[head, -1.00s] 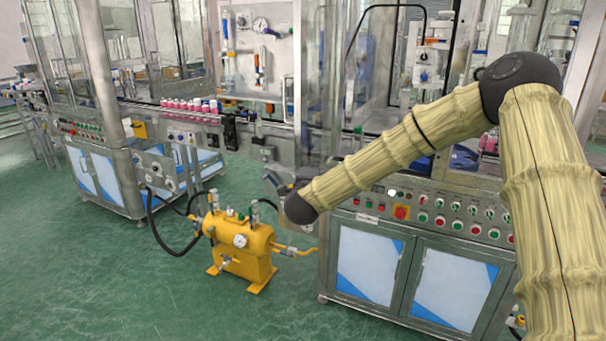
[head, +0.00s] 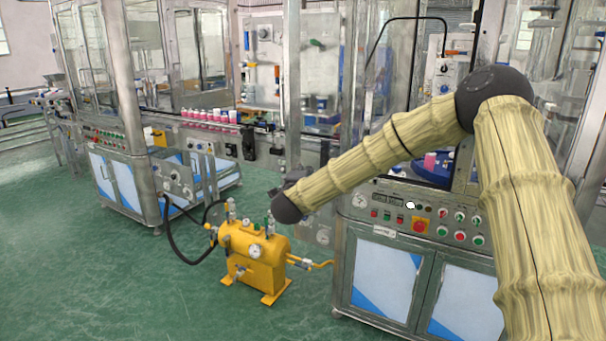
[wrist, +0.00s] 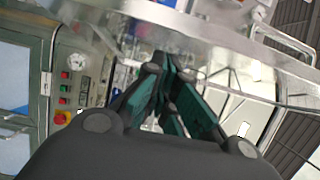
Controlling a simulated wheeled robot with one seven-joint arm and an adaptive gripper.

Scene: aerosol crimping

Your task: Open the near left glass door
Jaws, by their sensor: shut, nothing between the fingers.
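The near machine has a tall glass enclosure above its control panel, and a glass panel (head: 385,85) at its left side is framed by metal posts. I cannot tell for sure which pane is the near left door, or see its handle. My gripper (wrist: 165,72) is shut and empty in the wrist view, its green-padded fingers together. A pale metal frame bar (wrist: 215,50) with clear glass beside it crosses just beyond the fingertips; contact cannot be told.
A yellow tank (head: 255,260) with valves and hoses stands on the green floor below my wrist. The control panel (head: 420,215) with buttons is under my forearm. A second glass-walled machine with pink-and-white cans (head: 212,116) is behind left. Floor at the front left is clear.

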